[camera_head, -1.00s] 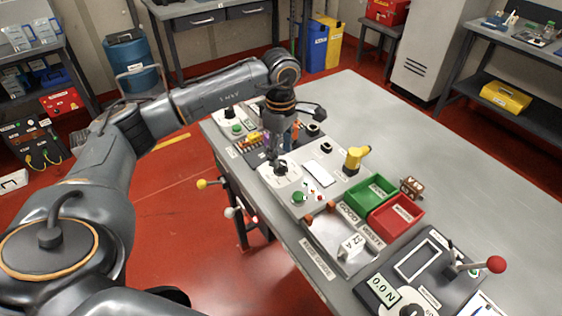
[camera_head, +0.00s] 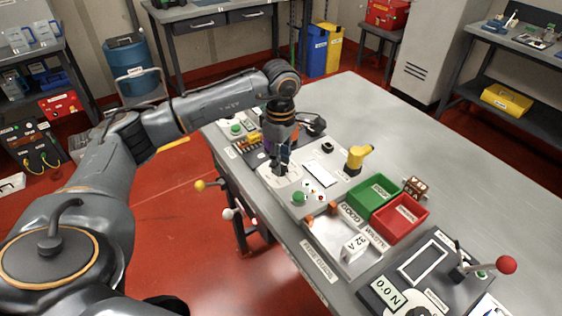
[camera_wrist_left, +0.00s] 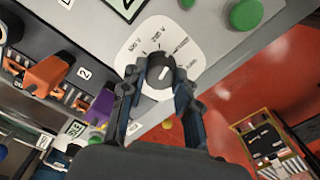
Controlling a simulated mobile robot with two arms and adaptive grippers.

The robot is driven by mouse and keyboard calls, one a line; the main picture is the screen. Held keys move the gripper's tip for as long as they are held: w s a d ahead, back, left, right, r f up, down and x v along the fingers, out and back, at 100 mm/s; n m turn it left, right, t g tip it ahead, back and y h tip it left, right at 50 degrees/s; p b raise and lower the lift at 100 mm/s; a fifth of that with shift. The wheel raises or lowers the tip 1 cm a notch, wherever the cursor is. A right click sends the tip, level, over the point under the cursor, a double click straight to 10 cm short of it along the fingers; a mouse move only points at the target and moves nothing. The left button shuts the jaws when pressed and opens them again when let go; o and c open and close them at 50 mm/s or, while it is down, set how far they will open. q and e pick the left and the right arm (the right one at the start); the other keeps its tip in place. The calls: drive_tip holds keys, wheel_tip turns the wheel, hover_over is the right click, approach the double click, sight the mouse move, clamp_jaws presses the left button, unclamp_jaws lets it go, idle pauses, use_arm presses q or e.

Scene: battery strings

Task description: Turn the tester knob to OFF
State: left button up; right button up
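The tester knob (camera_wrist_left: 161,72) is a round black dial with a white pointer mark. It sits on a white dial plate (camera_wrist_left: 190,38) with printed voltage labels, too small to read fully. The pointer slants toward the upper right in the left wrist view. My left gripper (camera_wrist_left: 158,82) points down over the knob, one finger on each side. Its fingers are apart; I cannot tell whether they touch the knob. In the head view the left gripper (camera_head: 283,170) hides the knob, and part of the dial plate (camera_head: 270,178) shows. My right gripper is out of view.
A green button (camera_head: 299,198) sits beside the dial. A yellow tool (camera_head: 357,157), a green bin (camera_head: 371,193) and a red bin (camera_head: 400,219) stand to the right. Orange and purple parts (camera_wrist_left: 99,107) lie close to the fingers. The far tabletop (camera_head: 440,165) is clear.

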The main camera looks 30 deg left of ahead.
use_arm(q)
drive_tip(key=shift+c, duration=1.1)
drive_tip(key=m+b, duration=0.1)
drive_tip(key=m, duration=0.1)
drive_tip(key=shift+f+m, duration=0.15)
drive_tip(key=shift+m, duration=0.25)
drive_tip(key=shift+m+b, duration=0.5)
drive_tip(key=shift+m, duration=0.9)
drive_tip(key=shift+m+b, duration=0.35)
drive_tip(key=shift+m, duration=0.35)
drive_tip(key=m, duration=0.2)
drive_tip(key=shift+m+b, duration=0.4)
drive_tip(key=shift+m, duration=0.8)
